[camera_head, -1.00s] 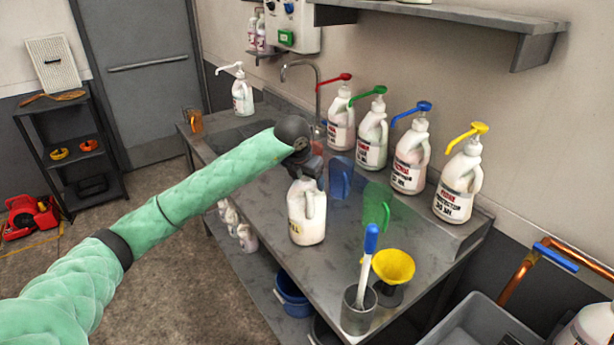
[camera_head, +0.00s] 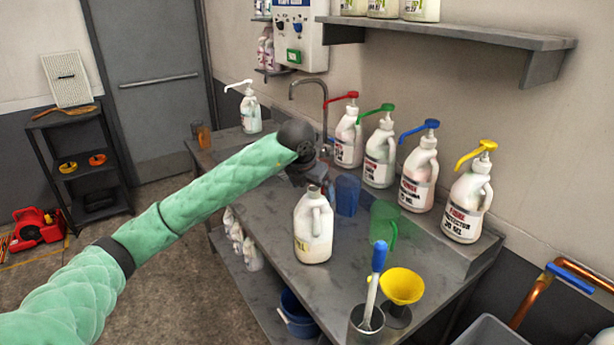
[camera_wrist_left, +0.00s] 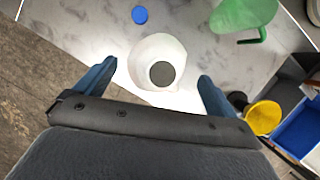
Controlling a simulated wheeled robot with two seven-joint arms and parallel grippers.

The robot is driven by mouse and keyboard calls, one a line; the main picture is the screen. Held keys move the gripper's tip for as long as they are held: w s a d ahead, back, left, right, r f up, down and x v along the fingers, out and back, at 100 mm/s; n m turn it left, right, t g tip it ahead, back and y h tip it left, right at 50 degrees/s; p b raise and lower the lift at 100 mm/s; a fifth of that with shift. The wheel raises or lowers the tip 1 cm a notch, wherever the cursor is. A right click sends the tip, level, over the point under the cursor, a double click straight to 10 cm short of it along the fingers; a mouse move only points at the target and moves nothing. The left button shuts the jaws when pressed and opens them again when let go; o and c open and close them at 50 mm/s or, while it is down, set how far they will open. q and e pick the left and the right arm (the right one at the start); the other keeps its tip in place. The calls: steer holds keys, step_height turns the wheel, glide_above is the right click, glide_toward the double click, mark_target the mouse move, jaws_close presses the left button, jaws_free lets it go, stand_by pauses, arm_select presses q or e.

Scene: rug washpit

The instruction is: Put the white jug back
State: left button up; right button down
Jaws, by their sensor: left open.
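A white jug (camera_head: 313,230) with a side handle and no pump stands upright on the steel bench, near its front edge. My left gripper (camera_head: 308,178) is just above its neck. In the left wrist view, the open fingers of this gripper (camera_wrist_left: 157,86) are spread on either side of the jug (camera_wrist_left: 145,52), whose dark round mouth shows between them. I see no contact. A white bottle with a white pump (camera_head: 250,113) stands at the bench's far end. My right gripper is not in view.
Bottles with red (camera_head: 348,140), green (camera_head: 380,155), blue (camera_head: 419,178) and yellow (camera_head: 467,207) pumps line the wall. Blue (camera_head: 347,194) and green (camera_head: 384,221) measuring jugs stand behind the white jug. A yellow funnel (camera_head: 402,286) is at front right. A wall shelf (camera_head: 450,36) holds several white jugs.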

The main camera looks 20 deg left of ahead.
arm_select(q)
steer(key=b+v, duration=0.2)
steer(key=v, duration=0.6)
steer(key=shift+r, duration=0.2)
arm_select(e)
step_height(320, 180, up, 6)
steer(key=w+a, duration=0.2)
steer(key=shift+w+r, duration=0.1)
